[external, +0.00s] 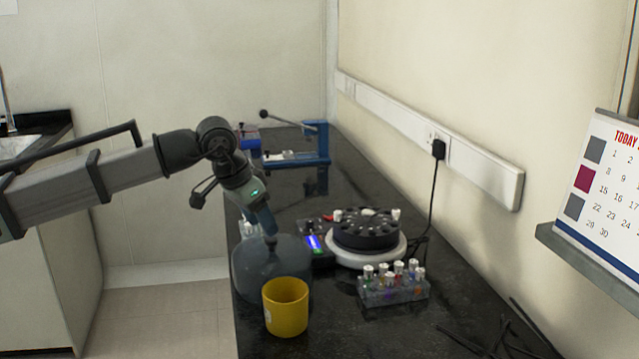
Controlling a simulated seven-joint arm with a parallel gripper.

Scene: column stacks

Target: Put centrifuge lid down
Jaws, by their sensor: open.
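The centrifuge lid is a translucent grey-blue dome (262,274) on the left side of the black counter, behind a yellow mug. It looks upright and level; the mug hides part of its lower edge, so I cannot tell whether all of it rests on the counter. My gripper (269,236) points down at the top of the dome. Its jaws are open around or just above the lid's top; its fingers look small and dark, and contact is unclear. The centrifuge (367,234), a white base with a black rotor holding white-capped tubes, stands uncovered to the right.
The yellow mug (286,308) stands right in front of the lid. A clear rack (393,287) of capped tubes is in front of the centrifuge. A blue lever device (318,145) stands at the back. Black sticks lie at front right. The counter's front middle is clear.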

